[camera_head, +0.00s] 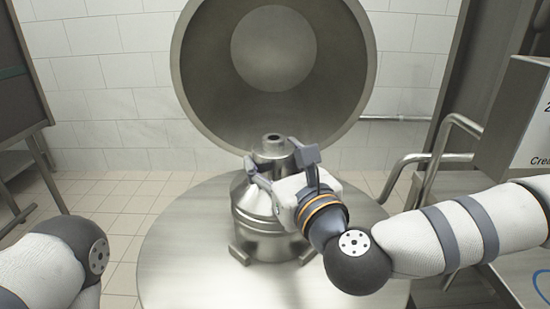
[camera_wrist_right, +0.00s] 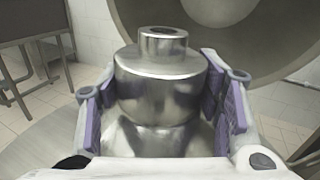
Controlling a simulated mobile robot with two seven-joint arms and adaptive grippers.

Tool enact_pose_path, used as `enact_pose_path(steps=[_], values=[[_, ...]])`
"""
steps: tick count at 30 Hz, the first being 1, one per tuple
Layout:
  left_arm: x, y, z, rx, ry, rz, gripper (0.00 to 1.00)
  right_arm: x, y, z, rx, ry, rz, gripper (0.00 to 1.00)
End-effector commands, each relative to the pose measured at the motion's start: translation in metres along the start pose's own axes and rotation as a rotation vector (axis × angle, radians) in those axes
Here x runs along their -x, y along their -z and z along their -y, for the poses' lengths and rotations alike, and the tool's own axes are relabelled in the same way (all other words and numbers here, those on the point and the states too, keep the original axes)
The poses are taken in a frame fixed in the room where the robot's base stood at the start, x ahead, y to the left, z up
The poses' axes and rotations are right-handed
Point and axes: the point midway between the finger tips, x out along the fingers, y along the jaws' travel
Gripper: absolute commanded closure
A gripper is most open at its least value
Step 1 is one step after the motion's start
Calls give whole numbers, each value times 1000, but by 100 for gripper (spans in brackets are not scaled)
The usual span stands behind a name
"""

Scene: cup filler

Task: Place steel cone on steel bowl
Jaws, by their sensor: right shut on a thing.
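The steel cone (camera_head: 272,146) is a shiny stepped piece with a narrow, open-topped neck; it stands upright between the fingers of my right gripper (camera_head: 277,160). In the right wrist view, the purple-padded fingers of this gripper (camera_wrist_right: 163,105) are on both sides of the cone (camera_wrist_right: 160,85). Below it is a wider steel body with feet (camera_head: 262,247) on a round steel surface; I cannot tell where the cone ends and this body begins. A large steel bowl shape (camera_head: 207,70) stands tilted up behind, its hollow side facing me. My left gripper is out of view.
The round steel surface (camera_head: 180,250) is bare around the footed body. A metal rail (camera_head: 412,165) and a grey box (camera_head: 515,115) with lettering stand at the right. A dark frame (camera_head: 18,85) stands at the left. Tiled floor (camera_head: 110,200) is clear at the left.

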Motion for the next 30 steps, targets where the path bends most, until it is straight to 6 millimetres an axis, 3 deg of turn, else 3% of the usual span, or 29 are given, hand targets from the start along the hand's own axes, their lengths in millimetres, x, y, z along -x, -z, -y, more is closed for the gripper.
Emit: enact_pose_path(steps=[9, 10, 12, 23, 30], values=[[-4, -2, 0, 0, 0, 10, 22, 0, 4, 0, 0, 1, 4, 100], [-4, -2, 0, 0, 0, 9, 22, 0, 3, 0, 0, 1, 5, 34], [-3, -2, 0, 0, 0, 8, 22, 0, 3, 0, 0, 1, 5, 18], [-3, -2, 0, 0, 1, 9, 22, 4, 7, -1, 0, -2, -4, 18], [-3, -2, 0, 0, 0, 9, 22, 52, 6, 0, -1, -2, -1, 18]])
